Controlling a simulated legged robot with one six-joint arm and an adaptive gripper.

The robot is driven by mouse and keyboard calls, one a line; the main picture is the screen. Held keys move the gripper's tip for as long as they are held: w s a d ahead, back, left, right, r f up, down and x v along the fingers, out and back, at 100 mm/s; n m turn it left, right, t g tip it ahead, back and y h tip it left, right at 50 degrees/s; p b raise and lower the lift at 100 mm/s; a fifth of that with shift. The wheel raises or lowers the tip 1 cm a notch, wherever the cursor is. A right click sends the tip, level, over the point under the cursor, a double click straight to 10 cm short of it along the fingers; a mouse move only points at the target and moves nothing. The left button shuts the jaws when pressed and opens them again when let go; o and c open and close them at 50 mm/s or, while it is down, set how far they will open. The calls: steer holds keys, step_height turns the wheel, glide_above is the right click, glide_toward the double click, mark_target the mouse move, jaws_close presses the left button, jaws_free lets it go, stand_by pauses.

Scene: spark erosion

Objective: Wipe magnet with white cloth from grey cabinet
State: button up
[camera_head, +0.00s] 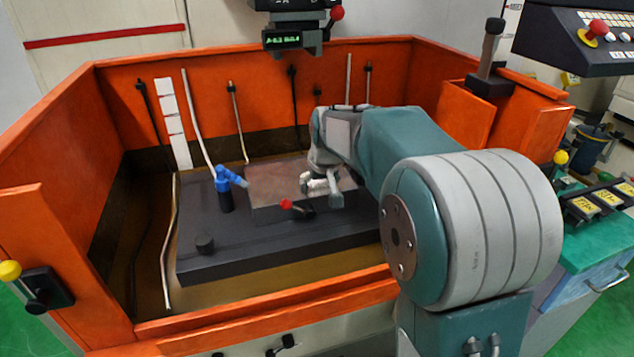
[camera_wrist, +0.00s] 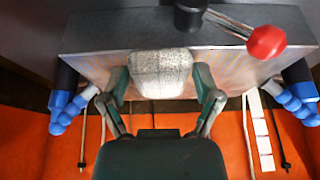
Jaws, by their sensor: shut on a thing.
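The magnet (camera_head: 272,184) is a flat metallic plate with a brownish, smeared top, set on a dark block inside the orange tank. It also shows in the wrist view (camera_wrist: 224,66). My gripper (camera_head: 322,188) is over the right part of the magnet. In the wrist view, its two fingers are shut on the white cloth (camera_wrist: 160,72), a bunched pale bundle between them. The cloth shows as a small white patch in the head view (camera_head: 316,183). It is at or very near the magnet's surface; I cannot tell if it touches.
A red-knobbed lever (camera_head: 286,204) sticks out at the magnet's front edge. A blue nozzle (camera_head: 225,182) stands at its left. A dark machine head (camera_head: 291,38) hangs above. Orange tank walls (camera_head: 215,85) surround the block. The block's front left is mostly clear.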

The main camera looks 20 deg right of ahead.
steer(key=shift+d+f, duration=0.1)
steer(key=shift+d, duration=1.05)
steer(key=shift+w, duration=2.05)
steer(key=shift+w, duration=1.75)
steer(key=shift+r, duration=3.05)
